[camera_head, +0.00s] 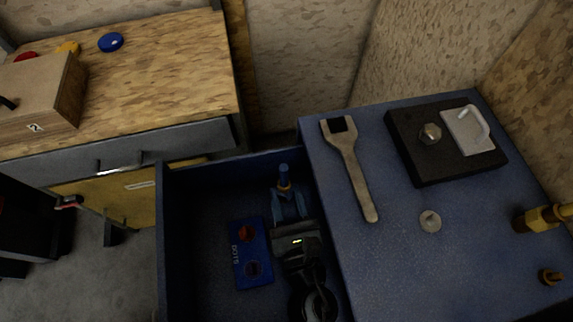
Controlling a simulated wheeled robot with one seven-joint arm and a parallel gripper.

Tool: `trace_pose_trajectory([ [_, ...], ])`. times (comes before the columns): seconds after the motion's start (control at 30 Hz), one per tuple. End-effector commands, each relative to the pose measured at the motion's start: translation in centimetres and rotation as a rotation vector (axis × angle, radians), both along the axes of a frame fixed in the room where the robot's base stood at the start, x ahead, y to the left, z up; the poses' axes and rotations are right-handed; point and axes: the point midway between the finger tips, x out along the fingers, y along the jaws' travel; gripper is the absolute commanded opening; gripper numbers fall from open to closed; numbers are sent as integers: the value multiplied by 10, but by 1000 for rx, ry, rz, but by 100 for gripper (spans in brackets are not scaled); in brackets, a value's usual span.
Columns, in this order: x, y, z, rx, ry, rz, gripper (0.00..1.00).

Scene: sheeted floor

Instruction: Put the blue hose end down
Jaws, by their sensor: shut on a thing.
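The blue hose end (284,174) shows as a small blue tip with an orange-brown band, upright between the fingers of my gripper (287,194). My gripper is shut on it and reaches into the open dark blue drawer (164,240), near its right wall. How far the hose end is above the drawer floor cannot be told. The rest of the hose is hidden. A blue plate (239,268) with two round reddish and dark spots and white lettering lies in the drawer, left of my gripper.
On the blue top (390,270) at the right are a wrench (352,172), a round metal disc (430,221), a black block (428,165) and brass fittings (537,218). A wooden bench (165,75) stands at the left. The drawer's left part is clear.

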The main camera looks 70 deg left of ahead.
Motion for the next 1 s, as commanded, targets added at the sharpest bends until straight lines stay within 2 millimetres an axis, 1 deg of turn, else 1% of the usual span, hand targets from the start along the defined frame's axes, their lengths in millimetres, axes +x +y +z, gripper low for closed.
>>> trace_pose_trajectory([
  [0.03, 0, 0, -10, -1, 2, 0, 0],
  [0.17, 0, 0, -21, 0, 0, -1, 0],
  [0.47, 0, 0, -22, 1, -1, -1, 0],
  [1.0, 0, 0, -35, 0, -1, -1, 0],
])
